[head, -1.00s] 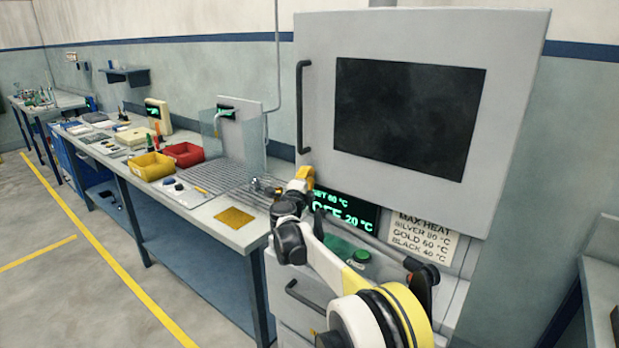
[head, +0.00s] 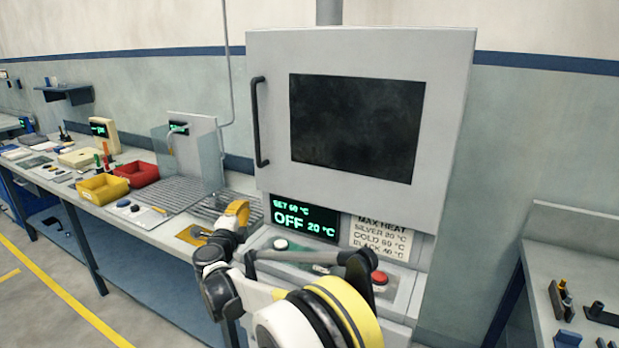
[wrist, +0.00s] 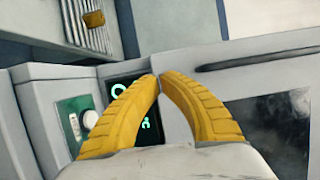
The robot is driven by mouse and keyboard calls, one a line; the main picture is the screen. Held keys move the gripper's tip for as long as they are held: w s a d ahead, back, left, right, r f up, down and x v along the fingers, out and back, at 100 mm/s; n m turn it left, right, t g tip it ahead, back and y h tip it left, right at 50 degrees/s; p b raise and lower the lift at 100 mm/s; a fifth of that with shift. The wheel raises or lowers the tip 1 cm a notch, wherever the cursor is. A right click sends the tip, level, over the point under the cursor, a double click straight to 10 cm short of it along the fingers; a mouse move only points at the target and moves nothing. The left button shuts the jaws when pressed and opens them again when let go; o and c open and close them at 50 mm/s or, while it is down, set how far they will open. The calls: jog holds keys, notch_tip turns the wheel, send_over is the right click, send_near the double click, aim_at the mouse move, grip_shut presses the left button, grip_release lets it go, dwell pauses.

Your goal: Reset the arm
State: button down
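My arm reaches up in front of the grey oven cabinet, with its joints and links in the lower middle of the head view. My gripper (head: 238,210) shows there as a yellow shape left of the oven's display, seen partly edge-on. In the wrist view, the two yellow fingers of my gripper (wrist: 160,78) curve together and their tips meet. Nothing shows between them. The fingers stand in front of the oven's display and cover part of it.
Left is a bench with a yellow bin (head: 103,188) and red bin (head: 137,173). Another bench (head: 560,240) stands right.

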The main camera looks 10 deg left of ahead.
jog(key=d+r+n+y, duration=0.3)
jog(key=d+r+n, duration=0.1)
jog(key=d+r, duration=0.5)
jog(key=d+r+n+y, duration=0.2)
jog(key=d+r+n, duration=0.3)
jog(key=r, duration=0.6)
jog(key=s+d+r+n+g, duration=0.2)
jog(key=s+d+n, duration=0.15)
jog(key=d, duration=0.55)
jog(key=s+d+f+n+g+h, duration=0.1)
jog(key=s+d+f+g+h, duration=0.1)
jog(key=s+d+f, duration=0.5)
jog(key=s+d+f+n+g+h, duration=0.1)
jog(key=s+d+f+g+h, duration=0.2)
jog(key=s+d+f, duration=0.5)
jog(key=s+d+f+n+g+h, duration=0.2)
jog(key=s+d+f, duration=0.6)
jog(key=s+d, duration=1.1)
jog(key=shift+s+d+g+h, duration=0.35)
jog(key=shift+s+g, duration=0.15)
jog(key=shift+g, duration=0.3)
